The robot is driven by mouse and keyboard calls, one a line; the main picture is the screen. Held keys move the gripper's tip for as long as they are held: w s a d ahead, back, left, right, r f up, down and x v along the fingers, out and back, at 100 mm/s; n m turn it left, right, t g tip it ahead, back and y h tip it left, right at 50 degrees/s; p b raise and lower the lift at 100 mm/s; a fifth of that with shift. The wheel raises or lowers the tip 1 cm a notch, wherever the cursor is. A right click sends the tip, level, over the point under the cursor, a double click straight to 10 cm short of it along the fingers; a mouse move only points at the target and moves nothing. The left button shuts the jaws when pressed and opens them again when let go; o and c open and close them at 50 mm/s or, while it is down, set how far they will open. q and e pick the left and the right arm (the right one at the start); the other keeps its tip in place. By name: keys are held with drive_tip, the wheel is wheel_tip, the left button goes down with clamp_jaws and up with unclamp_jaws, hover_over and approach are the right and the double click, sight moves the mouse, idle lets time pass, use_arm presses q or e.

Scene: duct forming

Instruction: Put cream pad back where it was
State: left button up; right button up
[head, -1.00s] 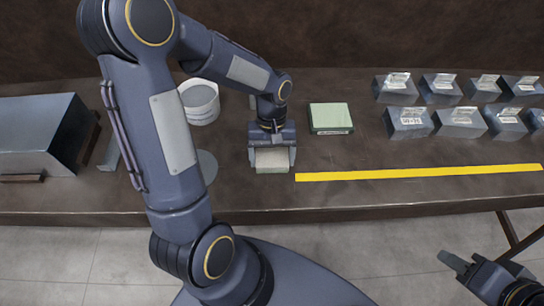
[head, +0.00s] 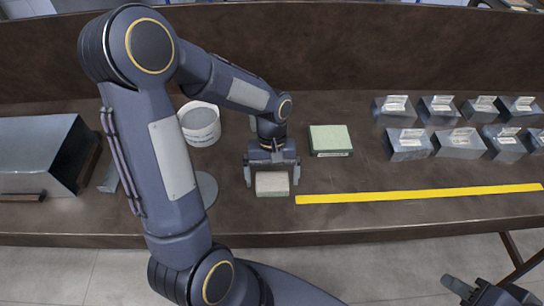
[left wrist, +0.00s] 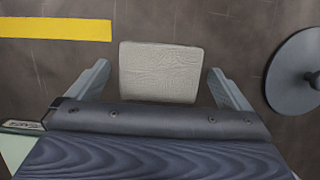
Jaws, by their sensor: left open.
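The cream pad (head: 272,184) lies on the brown workbench near its front edge, just left of the yellow strip's left end. In the left wrist view the cream pad (left wrist: 160,71) lies between the spread fingers, with a gap on each side. My left gripper (head: 272,178) is open around or just behind the pad and does not grip it. It also shows open in the left wrist view (left wrist: 160,85). My right gripper (head: 462,288) is at the lower right, in front of the bench; its jaw state is unclear.
A green pad (head: 330,140) lies behind and right of the cream pad. A yellow strip (head: 420,194) runs rightward. Several metal duct pieces (head: 460,144) stand at the right. A white tub (head: 200,124) and a round grey disc (left wrist: 296,75) are left of the gripper in the head view.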

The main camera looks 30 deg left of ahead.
use_arm(q)
drive_tip(key=v, duration=1)
drive_tip(key=s+d+r+m+t+h, duration=0.1)
drive_tip(key=s+r+m+t, duration=0.1)
drive_tip(key=s+t, duration=0.2)
drive_tip(key=s+d+r+m+t+h, duration=0.1)
drive_tip(key=s+r+m+t, duration=0.1)
drive_tip(key=s, duration=0.8)
drive_tip(key=shift+s+d+r+m+t+p, duration=0.35)
drive_tip(key=shift+r+t, duration=0.3)
drive_tip(key=shift+t, duration=0.55)
use_arm(e)
drive_tip(key=shift+r, duration=0.35)
drive_tip(key=shift+s, duration=0.15)
